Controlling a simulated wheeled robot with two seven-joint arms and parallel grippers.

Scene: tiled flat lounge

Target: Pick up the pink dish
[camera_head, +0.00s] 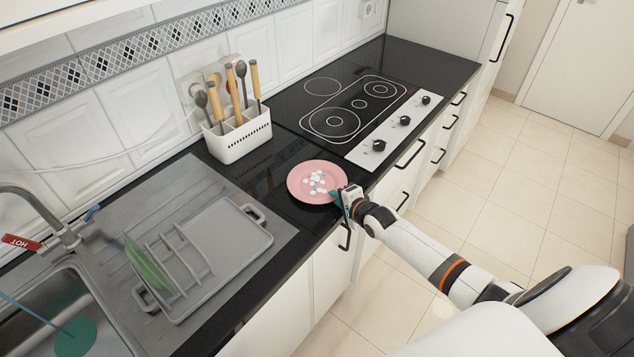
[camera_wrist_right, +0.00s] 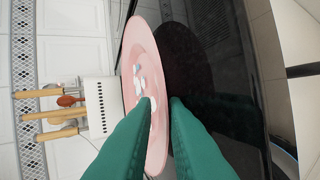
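The pink dish (camera_head: 298,184) is a round plate at the front of the black counter, left of the hob. Several small white and bluish pieces lie on it. My right gripper (camera_head: 338,196) is at the dish's right edge. In the right wrist view the dish (camera_wrist_right: 136,60) shows nearly edge-on. There the green fingers of my right gripper (camera_wrist_right: 162,101) are close together, one on each side of the dish's rim, with pink filling the gap. Whether the dish touches the counter is hard to tell. My left gripper is out of view.
A white utensil holder (camera_head: 238,137) with wooden-handled tools stands behind the dish. The black hob (camera_head: 345,88) lies to the right. A grey dish rack (camera_head: 250,240) with a green plate (camera_head: 146,262) and a sink (camera_head: 40,318) are to the left. Open floor lies on the right.

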